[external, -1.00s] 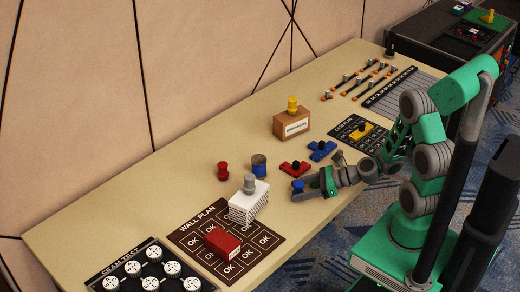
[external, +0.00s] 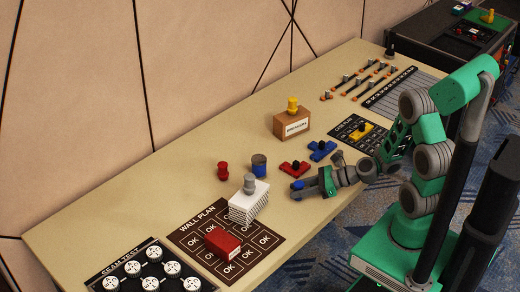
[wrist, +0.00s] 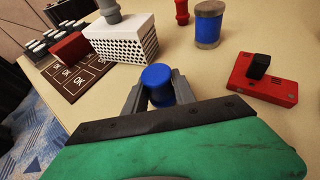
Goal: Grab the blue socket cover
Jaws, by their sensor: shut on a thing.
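The small blue cap-like piece (external: 297,185), the likely blue socket cover, is at my gripper's tips near the table's front edge. In the wrist view the blue piece (wrist: 158,84) sits between the two grey fingers. My gripper (external: 303,189) is shut on it; it also shows in the wrist view (wrist: 157,92). I cannot tell whether the piece touches the table. A blue block with a black knob (external: 322,150) lies farther back.
A red block with a black knob (wrist: 264,78) lies close to the right in the wrist view. A white perforated block (wrist: 122,38) stands to the left on the WALL PLAN mat (external: 190,238). A blue cylinder with grey-brown ends (wrist: 208,24) and a red knob (external: 223,171) stand behind.

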